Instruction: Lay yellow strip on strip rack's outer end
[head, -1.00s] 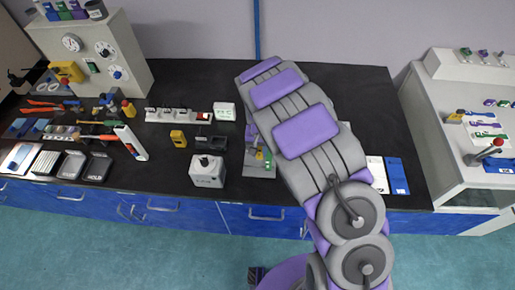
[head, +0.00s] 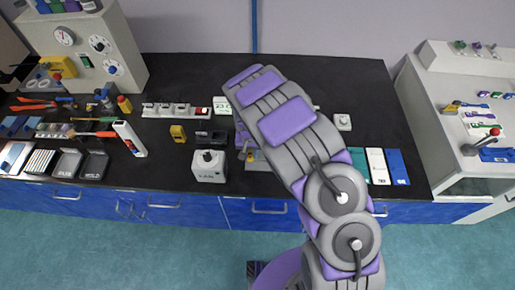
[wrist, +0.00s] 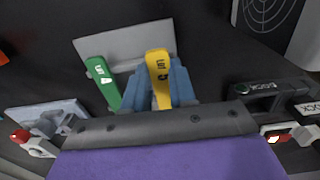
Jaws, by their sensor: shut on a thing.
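The yellow strip (wrist: 158,72), with dark lettering on it, is in the wrist view. My gripper (wrist: 165,88) is shut on it, with blue-grey fingers beside and behind the strip. A green strip (wrist: 97,78) with a white mark is just left of it, apart from it at the top. Behind both is a flat light-grey plate (wrist: 125,42), which seems to be the strip rack; I cannot tell whether the yellow strip touches it. In the head view my arm hides most of this spot, with only a little yellow and a grey edge (head: 258,165) showing.
A white box (head: 209,166) and a small yellow device (head: 178,133) stand left of my arm on the black bench (head: 350,85). White and blue boards (head: 398,167) lie right of it. A dark device (wrist: 270,92) is at the right in the wrist view. The bench's back right is clear.

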